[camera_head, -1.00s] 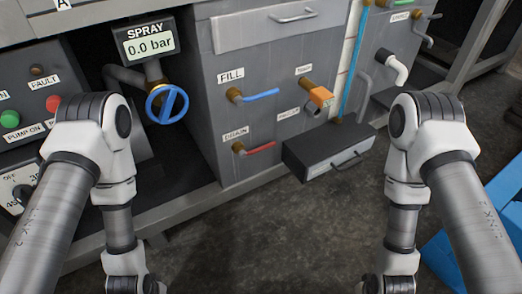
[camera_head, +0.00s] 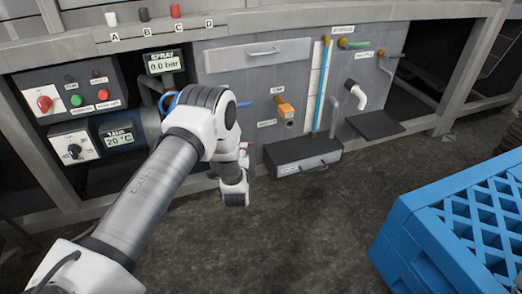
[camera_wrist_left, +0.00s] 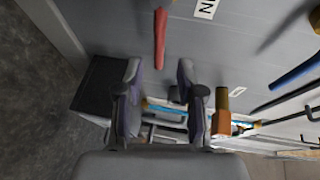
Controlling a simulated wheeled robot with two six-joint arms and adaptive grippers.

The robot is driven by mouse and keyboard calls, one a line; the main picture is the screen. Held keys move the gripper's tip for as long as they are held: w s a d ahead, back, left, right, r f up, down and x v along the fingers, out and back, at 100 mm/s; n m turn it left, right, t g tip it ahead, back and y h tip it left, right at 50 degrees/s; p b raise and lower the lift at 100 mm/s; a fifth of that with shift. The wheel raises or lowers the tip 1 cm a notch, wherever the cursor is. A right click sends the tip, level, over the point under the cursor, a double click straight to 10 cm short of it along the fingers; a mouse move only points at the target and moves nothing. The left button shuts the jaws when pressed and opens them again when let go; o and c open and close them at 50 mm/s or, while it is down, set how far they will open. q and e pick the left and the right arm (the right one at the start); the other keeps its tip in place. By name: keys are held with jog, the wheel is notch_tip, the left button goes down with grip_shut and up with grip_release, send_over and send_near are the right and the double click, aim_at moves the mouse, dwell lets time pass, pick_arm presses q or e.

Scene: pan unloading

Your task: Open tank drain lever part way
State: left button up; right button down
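The red drain lever (camera_wrist_left: 160,38) shows in the left wrist view, sticking out from the grey panel beside a partly cut-off label ending in N. In the head view only a small red piece of it (camera_head: 249,144) shows past my left arm. My left gripper (camera_wrist_left: 159,72) is open and empty. In the wrist view its two fingers stand on either side of the line of the lever, whose free end lies just beyond the fingertips. I see no contact. In the head view my arm hides most of the gripper and the valve. My right gripper is out of view.
A blue lever (camera_wrist_left: 297,72) and an orange handle (camera_head: 285,108) are on the same panel. A dark drawer box (camera_head: 303,152) juts out to the right of the drain. A blue crate (camera_head: 455,235) stands at right. The floor between is clear.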

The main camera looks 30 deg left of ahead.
pick_arm(q)
jog(key=b+x, duration=0.3)
jog(key=x, duration=0.3)
jog(key=shift+d+f, duration=0.1)
jog(key=shift+f, duration=0.05)
jog(key=shift+s, duration=0.1)
grip_shut()
